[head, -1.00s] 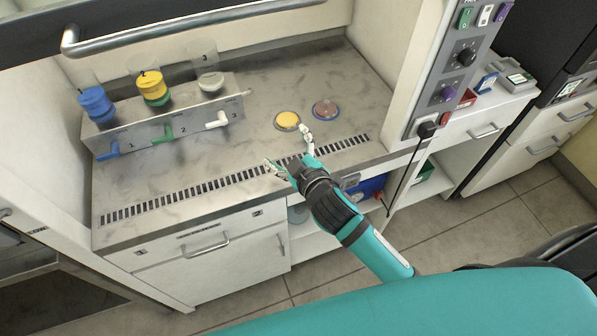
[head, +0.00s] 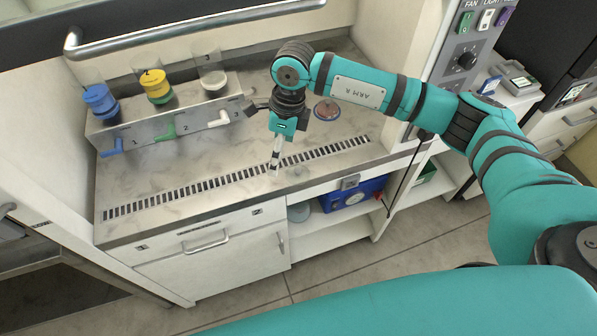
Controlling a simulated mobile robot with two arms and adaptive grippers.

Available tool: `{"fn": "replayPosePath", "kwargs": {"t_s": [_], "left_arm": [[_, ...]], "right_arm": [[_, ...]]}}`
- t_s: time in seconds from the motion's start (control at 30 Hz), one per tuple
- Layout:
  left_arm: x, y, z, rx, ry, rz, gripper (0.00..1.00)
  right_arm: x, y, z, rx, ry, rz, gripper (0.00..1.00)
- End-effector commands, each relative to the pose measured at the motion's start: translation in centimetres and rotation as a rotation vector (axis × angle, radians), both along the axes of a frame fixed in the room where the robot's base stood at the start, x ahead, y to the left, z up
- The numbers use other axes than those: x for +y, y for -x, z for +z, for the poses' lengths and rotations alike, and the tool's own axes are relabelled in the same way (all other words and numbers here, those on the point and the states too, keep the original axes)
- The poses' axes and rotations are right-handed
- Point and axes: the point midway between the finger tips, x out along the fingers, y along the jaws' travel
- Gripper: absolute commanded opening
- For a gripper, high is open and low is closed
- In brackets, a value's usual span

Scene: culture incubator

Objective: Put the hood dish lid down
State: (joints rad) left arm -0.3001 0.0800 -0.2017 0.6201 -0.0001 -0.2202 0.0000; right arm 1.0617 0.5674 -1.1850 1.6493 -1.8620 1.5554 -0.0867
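My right gripper (head: 274,167) points down over the front of the hood's steel work surface (head: 190,188), near the slotted grille. Its fingers are seen edge-on, so I cannot tell whether they are open or shut. No dish lid can be made out at the fingertips. A round dish with reddish contents and a bluish rim (head: 326,109) lies on the surface, right of my wrist. The yellow dish is not visible; my wrist and hand cover the area where it lay. My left gripper is not in view.
A steel rack (head: 160,130) with numbered positions and blue, green and white taps stands at the back left, holding blue and yellow-capped containers (head: 155,86). The slotted grille (head: 200,187) runs along the front. The surface left of my gripper is clear.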

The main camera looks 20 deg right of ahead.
Motion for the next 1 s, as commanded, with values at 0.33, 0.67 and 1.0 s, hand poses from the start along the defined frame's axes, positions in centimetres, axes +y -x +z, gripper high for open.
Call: {"fn": "replayPosePath", "kwargs": {"t_s": [0.33, 0.67, 1.0], "left_arm": [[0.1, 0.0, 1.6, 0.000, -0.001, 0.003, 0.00], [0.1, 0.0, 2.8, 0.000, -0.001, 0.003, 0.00], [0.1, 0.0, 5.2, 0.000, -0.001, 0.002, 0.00]], "right_arm": [[-4.6, -1.3, -1.8, -0.024, 0.189, -0.013, 0.89], [-4.5, -1.4, -5.9, -0.028, 0.182, -0.012, 0.89], [-4.6, -1.2, -10.2, -0.026, 0.183, -0.012, 0.89]]}}
